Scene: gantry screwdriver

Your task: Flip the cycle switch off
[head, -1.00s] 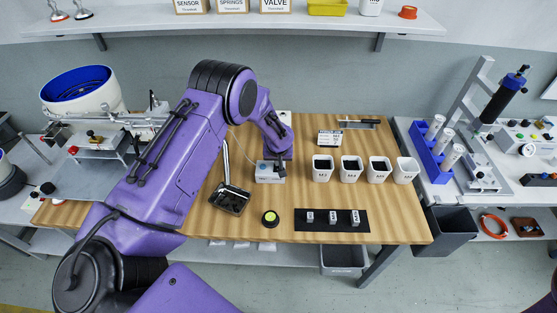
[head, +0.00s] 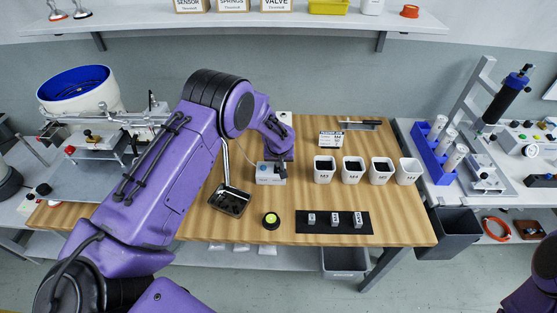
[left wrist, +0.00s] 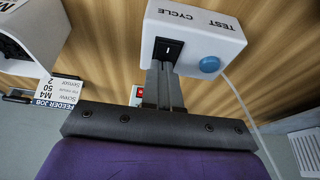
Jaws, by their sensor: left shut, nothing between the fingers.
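The cycle switch (left wrist: 168,49) is a black rocker with a white line mark on the face of a small white box (left wrist: 193,22) printed TEST and CYCLE. In the head view the white box (head: 266,178) stands on the wooden table. My left gripper (head: 281,173) is at this box. In the left wrist view its fingertips (left wrist: 164,68) are together and empty, right at the switch's lower edge. I cannot tell whether they touch it. My right gripper is not in view.
A row of white bins (head: 353,169) and a black mat (head: 346,221) with small parts lie to the right. A black tray (head: 230,202) and a yellow-topped round button (head: 270,220) are in front. A printed card (head: 331,139) stands behind.

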